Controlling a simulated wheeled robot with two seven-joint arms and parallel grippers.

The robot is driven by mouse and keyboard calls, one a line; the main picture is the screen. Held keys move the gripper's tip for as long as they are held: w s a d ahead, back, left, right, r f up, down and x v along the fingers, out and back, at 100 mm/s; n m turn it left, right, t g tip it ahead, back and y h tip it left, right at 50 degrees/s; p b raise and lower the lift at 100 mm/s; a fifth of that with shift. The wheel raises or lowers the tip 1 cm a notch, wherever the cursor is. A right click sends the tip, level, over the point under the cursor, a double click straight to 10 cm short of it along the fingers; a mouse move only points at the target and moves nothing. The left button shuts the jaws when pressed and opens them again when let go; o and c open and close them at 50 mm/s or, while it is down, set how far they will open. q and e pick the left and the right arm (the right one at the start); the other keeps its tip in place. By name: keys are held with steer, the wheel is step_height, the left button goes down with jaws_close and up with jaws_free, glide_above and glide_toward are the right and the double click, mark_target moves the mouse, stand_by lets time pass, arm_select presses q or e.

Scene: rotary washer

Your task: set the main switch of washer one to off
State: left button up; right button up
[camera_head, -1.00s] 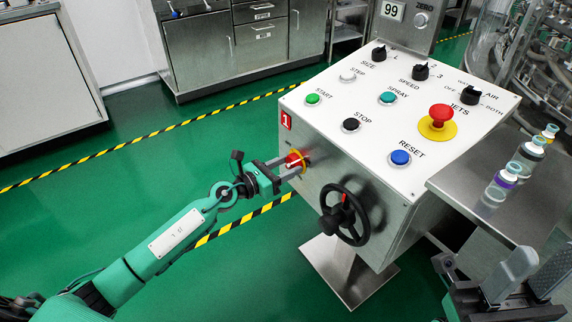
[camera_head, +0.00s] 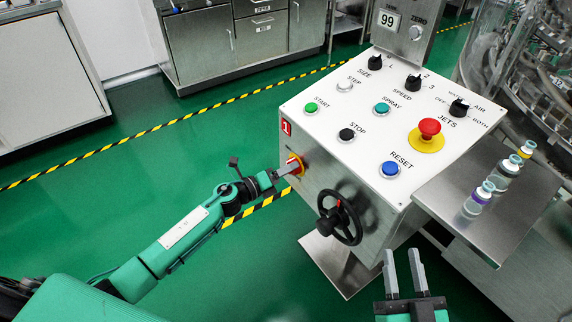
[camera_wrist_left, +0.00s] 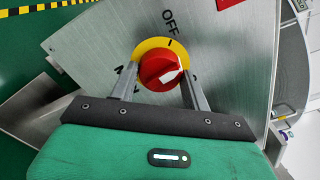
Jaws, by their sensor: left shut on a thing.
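The main switch is a red knob on a yellow disc, on the left side face of washer one's console (camera_head: 310,131). In the left wrist view the red knob (camera_wrist_left: 153,65) has a white mark on its right part, pointing right of the black OFF label (camera_wrist_left: 170,21) and the tick below it. Another label at lower left is partly hidden by a finger. My left gripper (camera_head: 290,168) is shut on the knob, one finger on each side; it also shows in the left wrist view. My right gripper (camera_head: 404,270) is open and empty, in front of the console.
A black handwheel (camera_head: 339,217) sticks out just right of the switch. The sloped top carries several buttons and a red emergency knob (camera_head: 429,128). A steel side shelf (camera_head: 500,225) holds several vials. The floor to the left is clear.

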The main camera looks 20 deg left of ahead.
steer(key=s+a+f+g+p, duration=0.1)
steer(key=s+f+g, duration=0.2)
steer(key=f+g, duration=0.15)
steer(key=s+a+f+g+p, duration=0.2)
steer(key=f+g, duration=0.1)
steer(key=f, duration=0.3)
arm_select(q)
steer(key=shift+n+p, duration=1.15)
steer(key=shift+n, duration=2.45)
arm_select(e)
steer(key=d+f+g+h, duration=0.1)
steer(key=d+g+h, duration=0.2)
steer(key=d, duration=0.3)
steer(key=shift+s+g, duration=0.3)
steer(key=shift+g, duration=0.25)
steer(key=shift+f, duration=0.15)
arm_select(q)
steer(key=o, duration=1)
steer(key=shift+c, duration=0.2)
